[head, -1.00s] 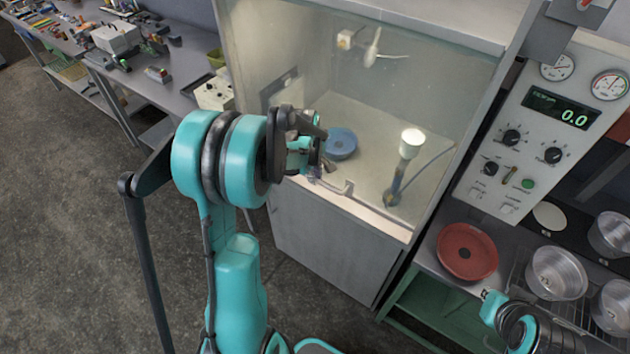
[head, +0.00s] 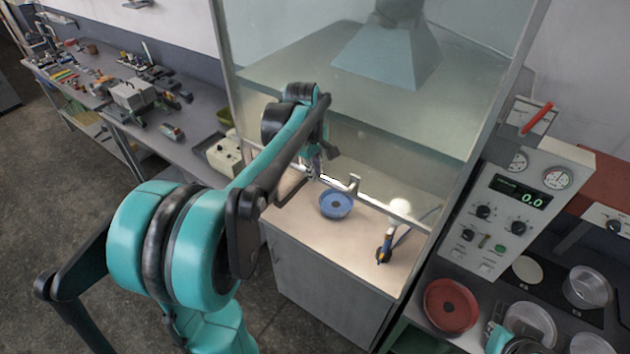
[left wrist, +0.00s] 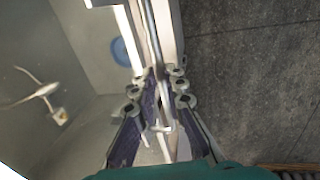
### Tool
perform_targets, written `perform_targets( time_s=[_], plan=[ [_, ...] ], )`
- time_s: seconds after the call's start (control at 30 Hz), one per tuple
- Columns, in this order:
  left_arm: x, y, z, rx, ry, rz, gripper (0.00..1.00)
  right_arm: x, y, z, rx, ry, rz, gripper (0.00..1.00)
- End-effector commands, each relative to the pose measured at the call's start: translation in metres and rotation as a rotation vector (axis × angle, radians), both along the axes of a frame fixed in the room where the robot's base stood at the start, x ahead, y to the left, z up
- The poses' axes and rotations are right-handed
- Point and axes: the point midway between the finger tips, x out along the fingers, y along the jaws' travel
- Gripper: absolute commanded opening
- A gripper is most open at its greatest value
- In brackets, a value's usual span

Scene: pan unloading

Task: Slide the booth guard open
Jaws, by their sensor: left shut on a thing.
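The booth guard (head: 300,110) is a clear, slightly hazy panel across the front of the booth. In the head view its lower edge is raised well above the booth floor (head: 358,255), with an open gap below. A pale handle bar (head: 345,186) runs along that edge. My left gripper (head: 318,172) is shut on the handle bar near its left part. In the left wrist view the bar (left wrist: 153,45) passes between the left fingers (left wrist: 162,84). The arm hides part of the guard's left side. My right gripper (head: 494,336) shows only partly at the bottom; its fingers are unclear.
Inside the booth stand a blue round pan (head: 336,205) and a tool with an orange and blue base (head: 384,250). A grey hood (head: 388,55) is above. A control panel (head: 500,225), red pan (head: 451,305) and metal pots (head: 585,288) are on the right. A cluttered bench (head: 185,105) is left.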

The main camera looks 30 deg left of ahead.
Motion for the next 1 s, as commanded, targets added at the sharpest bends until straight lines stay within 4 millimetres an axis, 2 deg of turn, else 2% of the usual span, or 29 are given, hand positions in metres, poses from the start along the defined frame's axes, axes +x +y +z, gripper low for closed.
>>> perform_targets(
  time_s=[0.03, 0.1, 0.3, 0.77, 0.8, 0.83, 0.87, 1.0],
  plan=[
    [0.0, 0.0, 0.014, 0.0, 0.0, 0.0, 0.0, 0.0, 0.0, 0.009, 0.0, 0.0, 0.0, 0.0],
    [0.0, 0.0, 0.025, 0.0, 0.0, 0.0, 0.0, 0.0, 0.0, 0.014, 0.0, 0.0, 0.0, 0.0],
    [0.0, 0.0, 0.043, 0.0, 0.0, 0.0, 0.0, 0.0, 0.0, 0.022, 0.0, 0.0, 0.0, 0.0],
    [0.0, 0.0, 0.046, 0.0, 0.0, 0.0, 0.0, 0.0, 0.0, 0.023, 0.0, 0.0, 0.0, 0.0],
    [0.0, 0.0, 0.046, 0.0, 0.0, 0.0, 0.22, 0.0, 0.0, 0.023, 0.0, 0.0, 0.0, 0.0],
    [0.0, 0.0, 0.046, 0.0, 0.0, 0.0, 0.3, 0.0, 0.0, 0.023, 0.0, 0.0, 0.0, 0.0],
    [0.0, 0.0, 0.046, 0.0, 0.0, 0.0, 0.33, 0.0, 0.0, 0.023, 0.0, 0.0, 0.0, 0.0],
    [0.0, 0.0, 0.046, 0.0, 0.0, 0.0, 0.33, 0.0, 0.0, 0.023, 0.0, 0.0, 0.0, 0.0]
  ],
)
